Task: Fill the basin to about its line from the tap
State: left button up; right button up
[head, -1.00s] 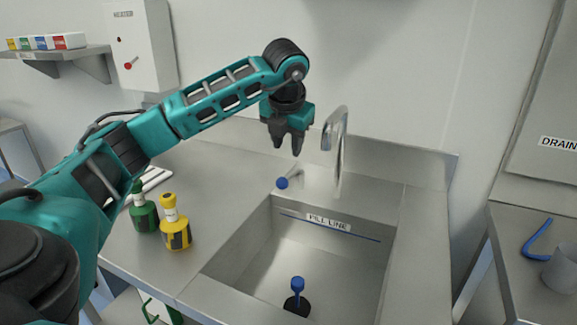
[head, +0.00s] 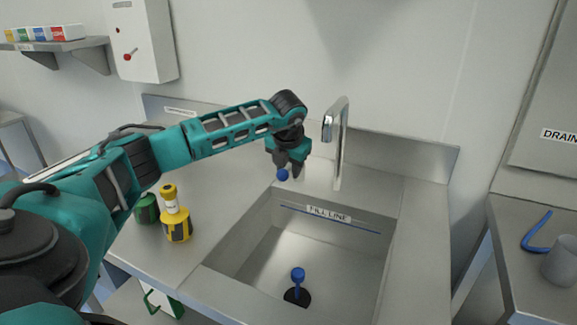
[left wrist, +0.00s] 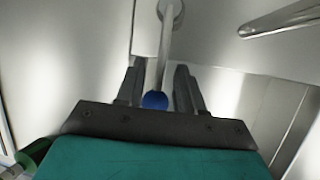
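The steel basin (head: 337,252) is sunk in the counter, with a blue line and a "FILL LINE" label (head: 329,214) on its back wall. I see no water in it. A blue-topped plug (head: 298,275) stands over the dark drain. The tap (head: 341,140) rises behind the basin, and no stream shows from its spout. The tap lever with a blue knob (head: 282,175) is just left of it. My left gripper (head: 290,174) is at the lever; in the left wrist view the knob (left wrist: 155,100) lies between its open fingers (left wrist: 160,88), with gaps beside it. My right gripper is not in view.
A yellow bottle (head: 176,222) and a green bottle (head: 146,209) stand on the counter left of the basin. A grey cup (head: 562,266) and a blue bent tube (head: 536,232) are on the right bench. The counter right of the basin is clear.

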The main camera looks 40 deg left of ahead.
pick_arm(q)
jog(key=shift+f, duration=0.1)
grip_shut()
dwell(0.3)
dwell(1.1)
